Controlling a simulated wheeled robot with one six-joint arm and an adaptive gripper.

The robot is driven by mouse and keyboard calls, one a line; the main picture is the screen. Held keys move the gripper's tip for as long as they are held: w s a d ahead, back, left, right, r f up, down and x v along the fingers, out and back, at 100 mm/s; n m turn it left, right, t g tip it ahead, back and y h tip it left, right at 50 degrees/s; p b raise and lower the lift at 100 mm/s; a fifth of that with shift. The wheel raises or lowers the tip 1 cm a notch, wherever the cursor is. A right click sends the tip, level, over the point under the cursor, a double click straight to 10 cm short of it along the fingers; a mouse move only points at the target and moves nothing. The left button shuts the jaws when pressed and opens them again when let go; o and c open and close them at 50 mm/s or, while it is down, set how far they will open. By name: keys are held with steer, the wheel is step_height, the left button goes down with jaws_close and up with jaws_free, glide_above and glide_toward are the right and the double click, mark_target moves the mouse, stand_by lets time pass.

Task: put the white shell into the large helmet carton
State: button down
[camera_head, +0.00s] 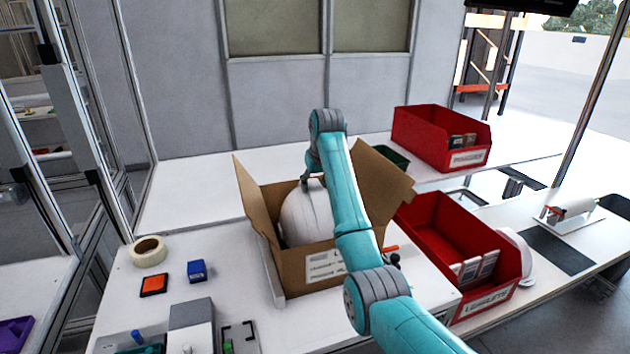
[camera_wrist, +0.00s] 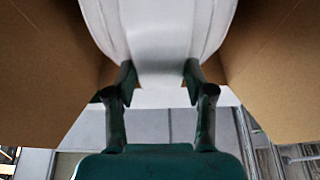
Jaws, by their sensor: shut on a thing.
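The white shell (camera_head: 303,215) is inside the open carton (camera_head: 306,283) in the head view, its top showing between the raised flaps. The carton is brown cardboard with a white label on its front. In the wrist view the white shell (camera_wrist: 160,35) fills the upper middle, with cardboard walls of the carton (camera_wrist: 45,70) on both sides. My gripper (camera_wrist: 158,82) is shut on the shell, with a finger on each side of its narrow part. In the head view my arm hides the carton's right part, and the shell's underside is hidden.
Two red bins stand to the right, one at the back (camera_head: 425,142) and one nearer (camera_head: 515,283). Another white shell (camera_head: 517,250) sits beside the nearer bin. A tape roll (camera_head: 149,251), an orange-topped box (camera_head: 154,285) and a blue box (camera_head: 197,270) lie left of the carton.

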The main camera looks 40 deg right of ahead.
steer(key=shift+f, duration=3.05)
steer(key=shift+c, duration=1.6)
jaws_free()
steer(key=v, duration=1.2)
